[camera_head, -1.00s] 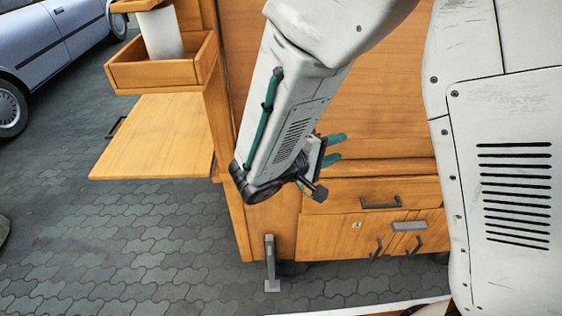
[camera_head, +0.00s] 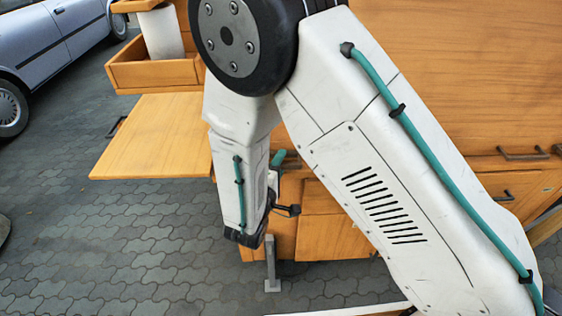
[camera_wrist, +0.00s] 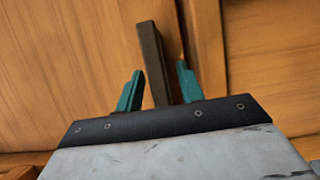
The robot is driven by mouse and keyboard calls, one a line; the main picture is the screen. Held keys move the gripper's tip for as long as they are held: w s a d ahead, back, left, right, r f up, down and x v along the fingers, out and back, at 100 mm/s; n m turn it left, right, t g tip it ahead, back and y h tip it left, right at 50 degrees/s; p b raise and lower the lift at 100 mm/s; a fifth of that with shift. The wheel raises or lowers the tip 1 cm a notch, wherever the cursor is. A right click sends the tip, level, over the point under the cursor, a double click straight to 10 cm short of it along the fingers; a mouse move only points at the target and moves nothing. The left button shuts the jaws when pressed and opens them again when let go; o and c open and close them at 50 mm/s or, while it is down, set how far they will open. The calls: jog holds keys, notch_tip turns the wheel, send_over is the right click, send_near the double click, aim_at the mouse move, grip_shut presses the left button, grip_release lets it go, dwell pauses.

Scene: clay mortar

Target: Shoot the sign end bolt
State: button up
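No part is marked as the sign end bolt, so I cannot tell for certain which piece it is. A dark upright bar (camera_wrist: 153,62) stands against the wooden cart in the wrist view, between the teal fingers of my gripper (camera_wrist: 159,88). The fingers are apart, with gaps visible beside the bar; contact cannot be made out. In the head view my gripper (camera_head: 279,160) is mostly hidden behind my forearm, low by the cart's left corner. A grey metal post with a flat foot (camera_head: 271,265) stands just below it at that corner.
The wooden cart (camera_head: 440,70) fills the back, with dark drawer handles (camera_head: 522,154) at right. A flat wooden shelf (camera_head: 150,140) juts out left, under an open box (camera_head: 150,72) holding a white cylinder (camera_head: 160,32). A car (camera_head: 60,40) is parked far left. Paving (camera_head: 120,250) is clear.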

jog(key=shift+w+d, duration=0.25)
jog(key=shift+w, duration=0.25)
grip_shut()
jog(key=shift+a, duration=2.65)
grip_release()
jog(key=shift+a, duration=0.15)
jog(key=v, duration=0.7)
jog(key=shift+s, duration=0.3)
